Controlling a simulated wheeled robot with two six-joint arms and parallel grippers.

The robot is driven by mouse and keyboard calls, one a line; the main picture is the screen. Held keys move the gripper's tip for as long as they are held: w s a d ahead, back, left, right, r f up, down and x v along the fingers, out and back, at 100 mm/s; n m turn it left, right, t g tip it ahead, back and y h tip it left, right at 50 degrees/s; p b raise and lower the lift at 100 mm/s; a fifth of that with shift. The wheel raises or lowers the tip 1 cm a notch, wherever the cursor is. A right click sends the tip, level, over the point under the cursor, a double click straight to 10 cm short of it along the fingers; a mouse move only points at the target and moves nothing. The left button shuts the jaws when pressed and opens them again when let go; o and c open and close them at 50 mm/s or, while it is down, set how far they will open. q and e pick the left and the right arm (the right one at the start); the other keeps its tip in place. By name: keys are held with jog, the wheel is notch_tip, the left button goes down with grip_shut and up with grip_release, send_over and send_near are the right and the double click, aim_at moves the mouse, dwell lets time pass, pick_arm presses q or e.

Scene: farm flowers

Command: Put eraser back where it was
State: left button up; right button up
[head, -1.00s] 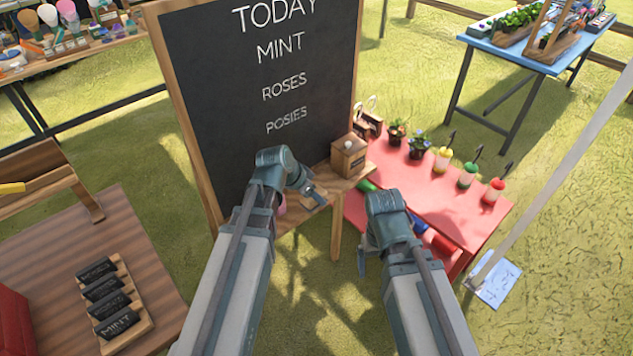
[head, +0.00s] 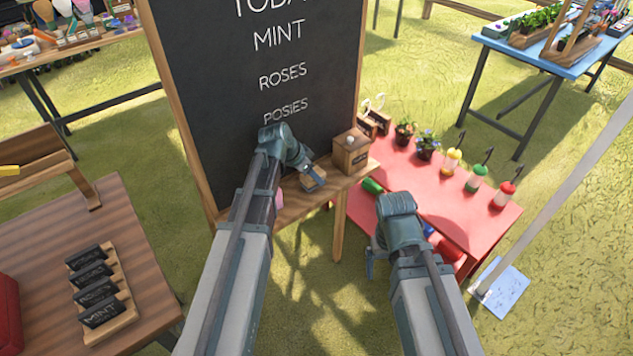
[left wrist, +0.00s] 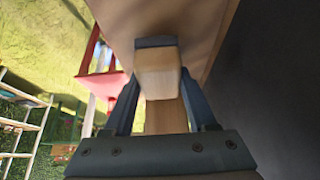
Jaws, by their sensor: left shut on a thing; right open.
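The eraser (left wrist: 158,75) is a pale wooden block with a dark strip at its far end. My left gripper (left wrist: 160,95) is shut on it in the left wrist view. In the head view the eraser (head: 313,180) shows at the tip of my left gripper (head: 308,177), over or on the wooden ledge (head: 290,208) of the chalkboard (head: 250,60). I cannot tell whether the eraser touches the ledge. My right gripper (head: 369,264) is open and empty, low in front of the red table.
A wooden box (head: 350,152) stands on the ledge just right of the eraser. A pink thing (head: 279,197) is partly hidden behind my left arm. The red table (head: 440,190) holds plants and bottles. A brown table (head: 60,240) with small signs stands at left.

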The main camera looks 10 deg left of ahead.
pick_arm(q)
jog(key=shift+f, duration=0.65)
jog(key=shift+r, duration=0.15)
pick_arm(e)
jog(key=shift+d+f, duration=0.3)
jog(key=shift+f, duration=0.2)
pick_arm(q)
jog(key=o, duration=1.2)
pick_arm(e)
jog(key=shift+f, duration=0.1)
